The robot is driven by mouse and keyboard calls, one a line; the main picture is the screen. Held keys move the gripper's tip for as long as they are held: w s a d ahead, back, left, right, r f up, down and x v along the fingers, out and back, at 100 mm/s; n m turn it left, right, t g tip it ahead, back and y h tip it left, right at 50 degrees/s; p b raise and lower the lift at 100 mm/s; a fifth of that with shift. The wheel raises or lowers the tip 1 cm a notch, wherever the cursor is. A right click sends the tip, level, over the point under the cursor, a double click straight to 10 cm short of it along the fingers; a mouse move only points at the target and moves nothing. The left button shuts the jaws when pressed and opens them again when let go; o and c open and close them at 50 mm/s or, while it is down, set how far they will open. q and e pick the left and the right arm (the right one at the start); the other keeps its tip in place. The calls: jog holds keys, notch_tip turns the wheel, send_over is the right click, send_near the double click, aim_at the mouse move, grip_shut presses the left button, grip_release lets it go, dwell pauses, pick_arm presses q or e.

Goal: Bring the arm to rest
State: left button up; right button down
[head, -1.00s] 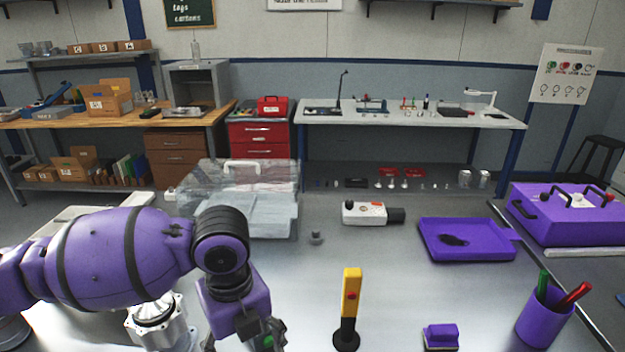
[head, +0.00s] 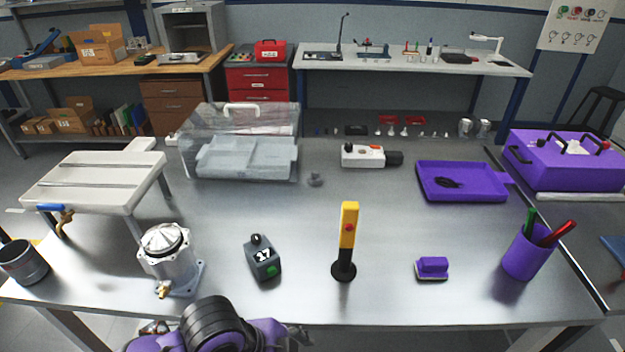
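My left arm shows only as a purple and black piece at the bottom edge, below the table's front edge. A small grey part at its right end may belong to the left gripper, but its fingers cannot be made out. My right arm and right gripper are out of view. On the table (head: 400,290) stand a machined metal housing (head: 168,258), a dark grey block with a green button (head: 263,260) and an upright yellow and black post with a red button (head: 346,240). All three stand clear of the arm.
A purple brush-like block (head: 432,267) and a purple cup with pens (head: 527,255) stand at right. A purple tray (head: 462,195), a white and black device (head: 368,156), a clear case (head: 240,150) and a white stand (head: 95,180) are farther back. A dark cylinder (head: 22,262) sits at left.

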pick_arm(q)
jog(key=s+a+f+n+y, duration=0.3)
jog(key=s+a+f+n, duration=0.1)
jog(key=s+a+n, duration=0.55)
jog(key=s+a+f+n+y, duration=0.2)
jog(key=s+a+f+n, duration=0.2)
jog(key=s+a+n, duration=0.6)
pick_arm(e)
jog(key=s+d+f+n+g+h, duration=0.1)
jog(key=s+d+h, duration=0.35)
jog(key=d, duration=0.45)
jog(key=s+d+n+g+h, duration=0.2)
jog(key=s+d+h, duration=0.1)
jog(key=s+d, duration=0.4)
pick_arm(q)
jog(key=w+d+f+m+t, duration=0.1)
jog(key=w+d+f+t, duration=0.2)
jog(key=w+f+t, duration=0.4)
jog(key=shift+w+d+f+m+h, duration=0.4)
jog(key=shift+w+f, duration=1)
jog(key=shift+f, duration=0.2)
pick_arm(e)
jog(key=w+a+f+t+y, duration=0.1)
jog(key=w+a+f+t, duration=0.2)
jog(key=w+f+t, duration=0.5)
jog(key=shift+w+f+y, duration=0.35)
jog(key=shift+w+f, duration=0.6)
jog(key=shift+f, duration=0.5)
